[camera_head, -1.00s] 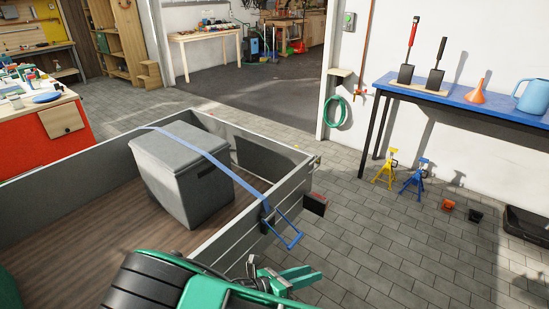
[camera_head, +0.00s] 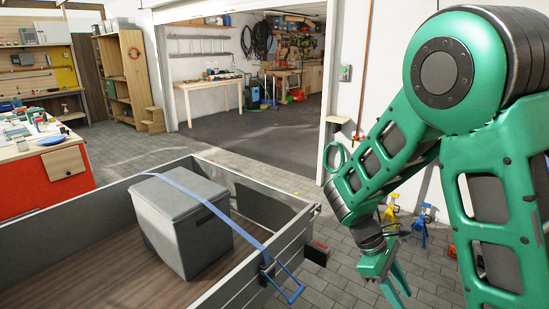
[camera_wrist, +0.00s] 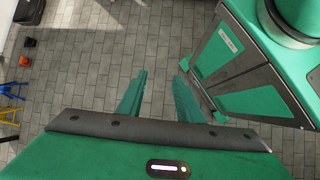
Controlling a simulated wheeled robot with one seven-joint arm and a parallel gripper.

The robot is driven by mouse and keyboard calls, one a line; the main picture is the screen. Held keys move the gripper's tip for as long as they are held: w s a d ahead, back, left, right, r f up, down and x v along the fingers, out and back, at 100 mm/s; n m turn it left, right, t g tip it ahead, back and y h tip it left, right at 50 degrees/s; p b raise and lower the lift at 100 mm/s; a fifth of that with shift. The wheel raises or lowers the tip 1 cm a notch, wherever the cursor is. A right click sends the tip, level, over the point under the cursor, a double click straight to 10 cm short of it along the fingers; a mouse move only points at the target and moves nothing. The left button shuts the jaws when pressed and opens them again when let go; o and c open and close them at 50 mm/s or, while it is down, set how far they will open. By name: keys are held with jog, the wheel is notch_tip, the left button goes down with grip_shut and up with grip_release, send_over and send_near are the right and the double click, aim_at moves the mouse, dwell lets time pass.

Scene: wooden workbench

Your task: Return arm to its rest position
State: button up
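My green arm fills the right side of the head view, folded with its elbow high. My gripper (camera_head: 398,291) hangs below it, pointing down over the paved floor, to the right of the trailer. In the wrist view its two green fingers (camera_wrist: 158,92) stand apart with only grey paving between them. It is open and empty. My own green and grey base shows at the right of the wrist view, close beside the fingers.
A grey box (camera_head: 180,222) stands in the trailer (camera_head: 75,218), with a blue strap (camera_head: 215,210) over it. Blue (camera_head: 421,228) and yellow (camera_head: 391,208) jack stands are on the floor behind my arm. Orange (camera_wrist: 29,42) and black (camera_wrist: 27,18) items lie at the wrist view's upper left.

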jog(key=s+d+r+m+t+y, duration=0.1)
jog(key=s+d+r+m+y, duration=0.1)
jog(key=s+d+r+m, duration=0.1)
jog(key=s+d+r+m+t+y, duration=0.1)
jog(key=s+d+r+m+y, duration=0.1)
jog(key=s+r+m, duration=0.3)
jog(key=s+d+r+m+t+y, duration=0.1)
jog(key=s+d+r+m, duration=0.3)
jog(key=s+m, duration=0.4)
jog(key=shift+s+d+r+y, duration=0.3)
jog(key=shift+s+d+y, duration=0.35)
jog(key=shift+s, duration=0.5)
jog(key=shift+w+f, duration=0.25)
jog(key=shift+w, duration=0.35)
